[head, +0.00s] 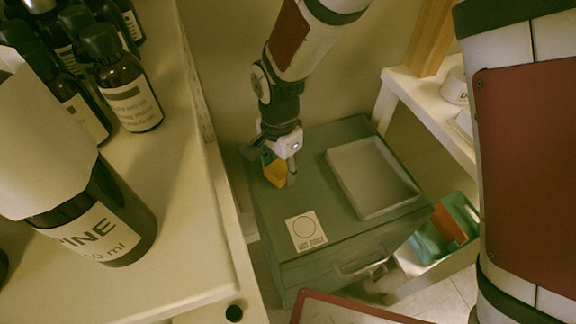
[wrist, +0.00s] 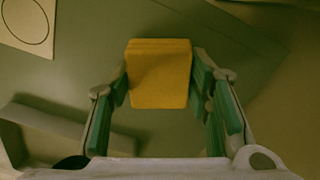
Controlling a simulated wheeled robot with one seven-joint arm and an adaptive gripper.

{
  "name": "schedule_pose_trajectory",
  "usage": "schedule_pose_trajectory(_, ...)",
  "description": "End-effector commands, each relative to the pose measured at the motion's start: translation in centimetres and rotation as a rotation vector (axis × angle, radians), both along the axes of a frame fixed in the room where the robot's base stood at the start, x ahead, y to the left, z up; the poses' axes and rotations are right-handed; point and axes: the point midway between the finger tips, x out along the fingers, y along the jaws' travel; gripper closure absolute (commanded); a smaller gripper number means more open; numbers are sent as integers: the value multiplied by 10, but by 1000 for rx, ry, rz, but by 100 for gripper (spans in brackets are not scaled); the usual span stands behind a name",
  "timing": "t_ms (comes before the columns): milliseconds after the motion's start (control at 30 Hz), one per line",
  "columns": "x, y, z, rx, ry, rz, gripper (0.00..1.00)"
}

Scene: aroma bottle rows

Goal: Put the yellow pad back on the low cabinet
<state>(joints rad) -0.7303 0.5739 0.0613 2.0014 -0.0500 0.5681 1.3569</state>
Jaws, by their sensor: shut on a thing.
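The yellow pad (head: 276,173) is between the fingers of my gripper (head: 278,176) in the head view, over the left part of the low green-grey cabinet (head: 330,246). In the wrist view the yellow pad (wrist: 160,74) is gripped between the two green-padded fingers of my gripper (wrist: 160,85). The cabinet top (wrist: 75,75) lies below it. I cannot tell whether the pad touches the cabinet top. The pad's underside is hidden.
A shallow grey tray (head: 370,212) and a white card with a circle (head: 306,231) lie on the cabinet. A white counter (head: 180,240) with dark bottles (head: 126,92) stands at left. A green bin (head: 432,245) with an orange item is at right.

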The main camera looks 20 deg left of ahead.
Motion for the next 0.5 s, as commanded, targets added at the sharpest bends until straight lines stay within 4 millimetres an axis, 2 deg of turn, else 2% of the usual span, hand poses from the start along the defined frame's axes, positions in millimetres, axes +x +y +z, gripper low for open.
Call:
schedule_pose_trajectory(33,-2,3,-6,1,-1,3,85)
schedule_pose_trajectory(433,-3,3,-9,1,-1,1,85)
schedule_pose_trajectory(467,-3,3,-9,1,-1,1,53)
schedule_pose_trajectory(500,-3,3,-8,1,-1,1,44)
